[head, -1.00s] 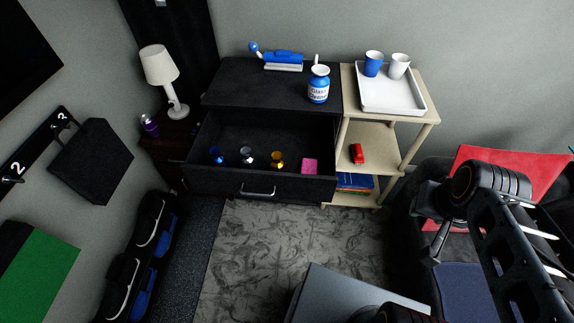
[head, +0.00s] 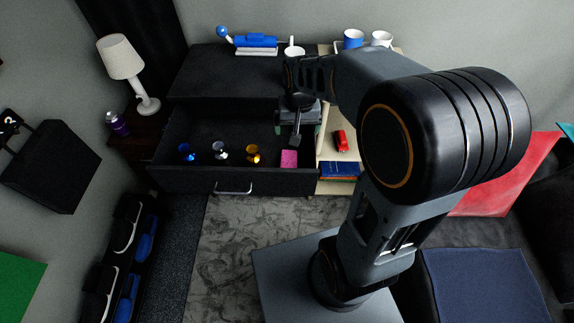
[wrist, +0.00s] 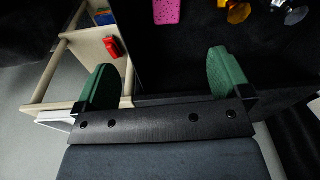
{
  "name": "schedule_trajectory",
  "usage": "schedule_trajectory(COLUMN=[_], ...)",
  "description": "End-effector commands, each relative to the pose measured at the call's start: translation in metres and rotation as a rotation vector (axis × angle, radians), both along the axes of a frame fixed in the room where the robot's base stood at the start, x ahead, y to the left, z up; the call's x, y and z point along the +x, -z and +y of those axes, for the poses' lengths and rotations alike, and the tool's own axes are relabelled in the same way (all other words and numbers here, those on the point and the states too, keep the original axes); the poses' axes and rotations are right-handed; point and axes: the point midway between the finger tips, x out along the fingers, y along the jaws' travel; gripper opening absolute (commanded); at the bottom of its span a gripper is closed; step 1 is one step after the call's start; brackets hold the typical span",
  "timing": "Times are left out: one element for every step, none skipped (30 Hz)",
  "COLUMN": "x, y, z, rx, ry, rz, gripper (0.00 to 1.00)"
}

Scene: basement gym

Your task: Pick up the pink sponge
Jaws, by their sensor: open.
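The pink sponge (head: 289,158) lies in the open dark drawer (head: 225,182), at its right front corner in the head view. In the wrist view the sponge (wrist: 167,11) shows at the top edge, partly cut off, ahead of the fingers. My gripper (wrist: 165,78) has its two green-padded fingers spread wide, with nothing between them. In the head view my gripper (head: 297,125) hangs above the right part of the drawer, just behind the sponge, partly hidden by my own arm.
The beige shelf (head: 326,183) with a red object (head: 341,140) is close on the right. The drawer's left rear is clear.

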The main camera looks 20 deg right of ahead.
Motion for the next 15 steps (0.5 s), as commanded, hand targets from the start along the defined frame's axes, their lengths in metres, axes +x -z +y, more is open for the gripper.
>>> schedule_trajectory(x=[0.013,0.02,0.028,0.033,0.038,0.043,0.047,0.05,0.053,0.055,0.056,0.058,0.059,0.059,0.059], y=[0.022,0.03,0.04,0.047,0.054,0.062,0.067,0.072,0.078,0.082,0.087,0.094,0.099,0.105,0.113], z=[0.001,0.001,0.001,0.001,0.001,0.001,0.001,0.0,0.0,-0.001,-0.001,-0.001,-0.001,-0.002,-0.002], rx=[0.002,0.003,0.005,0.005,0.005,0.006,0.006,0.006,0.006,0.007,0.007,0.006,0.007,0.007,0.006], ry=[0.02,0.033,0.049,0.059,0.07,0.082,0.091,0.099,0.107,0.112,0.116,0.121,0.124,0.126,0.127], rz=[0.029,0.041,0.055,0.065,0.073,0.084,0.09,0.098,0.104,0.108,0.112,0.116,0.118,0.12,0.121], gripper=[0.96,0.96,0.96,0.96,0.96,0.96,0.96,0.96,0.96,0.96,0.96,0.96,0.96,0.96,0.96])
